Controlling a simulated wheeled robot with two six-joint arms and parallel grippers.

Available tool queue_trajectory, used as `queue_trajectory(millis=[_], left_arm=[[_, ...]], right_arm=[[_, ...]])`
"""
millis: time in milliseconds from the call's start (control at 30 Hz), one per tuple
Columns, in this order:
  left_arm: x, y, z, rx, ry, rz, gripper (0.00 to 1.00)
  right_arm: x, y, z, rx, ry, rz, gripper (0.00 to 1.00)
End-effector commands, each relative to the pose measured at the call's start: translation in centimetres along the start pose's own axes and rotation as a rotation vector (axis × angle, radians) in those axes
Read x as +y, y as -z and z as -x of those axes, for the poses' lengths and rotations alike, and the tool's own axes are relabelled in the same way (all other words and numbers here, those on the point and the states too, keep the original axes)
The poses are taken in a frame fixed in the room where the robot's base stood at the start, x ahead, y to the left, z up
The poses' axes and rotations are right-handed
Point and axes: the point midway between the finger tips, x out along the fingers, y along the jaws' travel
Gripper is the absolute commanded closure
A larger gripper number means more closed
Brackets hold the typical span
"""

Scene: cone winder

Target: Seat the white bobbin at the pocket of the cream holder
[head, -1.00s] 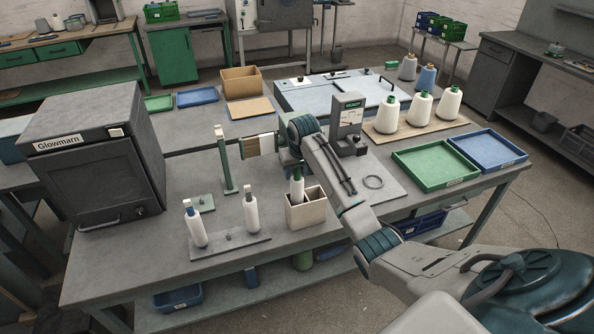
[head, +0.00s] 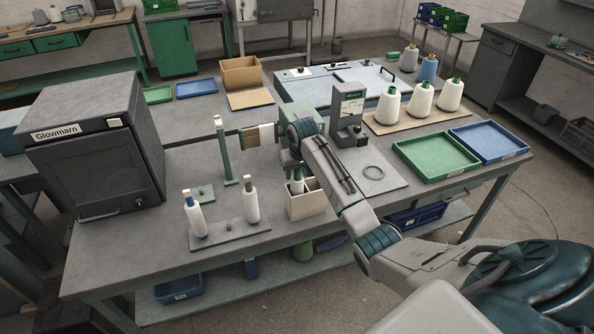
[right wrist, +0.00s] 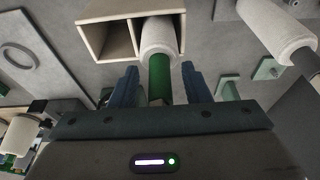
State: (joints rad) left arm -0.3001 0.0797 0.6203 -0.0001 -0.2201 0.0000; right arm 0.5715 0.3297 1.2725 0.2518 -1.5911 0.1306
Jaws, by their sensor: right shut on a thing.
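The white bobbin (head: 297,187) with a green top sits upright in the left compartment of the cream holder (head: 306,205) in the head view. Its lower part is hidden behind the holder's front wall. My right gripper (head: 295,173) is above the holder, mostly hidden by my own arm. My left gripper is not in view.
Two white bobbins stand on a grey plate (head: 229,234) left of the holder. A green post (head: 224,155) stands behind them. A grey scale-like device (head: 348,112) and a ring (head: 373,172) are to the right. The other holder compartment looks empty.

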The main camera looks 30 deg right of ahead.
Motion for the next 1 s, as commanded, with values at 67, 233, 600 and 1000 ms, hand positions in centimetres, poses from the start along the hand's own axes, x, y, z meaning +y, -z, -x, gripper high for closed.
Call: queue_trajectory(millis=[67,233,600,1000], left_arm=[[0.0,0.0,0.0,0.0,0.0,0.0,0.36],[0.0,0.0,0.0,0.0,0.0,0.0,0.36],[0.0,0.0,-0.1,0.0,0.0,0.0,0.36],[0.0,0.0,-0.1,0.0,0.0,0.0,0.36]], right_arm=[[0.0,0.0,0.0,0.0,0.0,0.0,0.75],[0.0,-0.1,-0.2,0.0,0.0,0.0,0.75],[0.0,-0.3,-1.1,-0.001,0.0,0.0,0.75],[0.0,-0.4,-1.5,0.0,0.0,0.0,0.75]])
